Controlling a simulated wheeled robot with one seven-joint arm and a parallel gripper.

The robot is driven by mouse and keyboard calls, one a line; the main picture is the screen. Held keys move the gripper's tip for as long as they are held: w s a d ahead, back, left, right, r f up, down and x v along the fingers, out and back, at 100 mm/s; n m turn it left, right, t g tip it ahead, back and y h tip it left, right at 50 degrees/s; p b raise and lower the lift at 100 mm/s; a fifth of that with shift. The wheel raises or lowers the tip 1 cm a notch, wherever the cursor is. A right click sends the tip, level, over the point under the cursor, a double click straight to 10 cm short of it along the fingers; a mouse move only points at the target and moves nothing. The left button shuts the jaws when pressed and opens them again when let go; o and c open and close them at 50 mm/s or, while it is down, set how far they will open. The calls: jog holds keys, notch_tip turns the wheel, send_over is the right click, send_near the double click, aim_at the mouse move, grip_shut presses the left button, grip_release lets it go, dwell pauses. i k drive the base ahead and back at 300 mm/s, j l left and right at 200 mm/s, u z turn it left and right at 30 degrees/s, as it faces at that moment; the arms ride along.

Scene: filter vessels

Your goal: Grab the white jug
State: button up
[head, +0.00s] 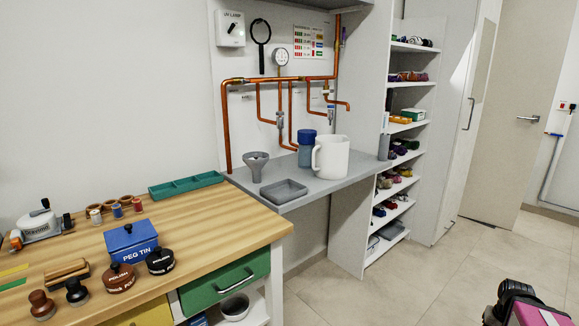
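The white jug (333,158) stands upright on the grey counter (330,185), near its right part, below the copper pipes. Its handle faces left. A blue container (306,148) with a darker blue lid stands just left of and behind the jug; the handle comes close to it in the picture, and I cannot tell if they touch. My gripper does not show clearly. A black and magenta part at the bottom right corner may be my own arm, but no fingertips can be made out.
A grey funnel (256,166) and a shallow grey tray (284,190) sit left of the jug. Copper pipes (280,79) run on the wall behind. A wooden workbench (200,215) stands front left, with shelves (411,123) to the right. The floor in front of the counter is clear.

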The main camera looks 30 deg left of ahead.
aim_at(331, 154)
jog(key=u, duration=1.45)
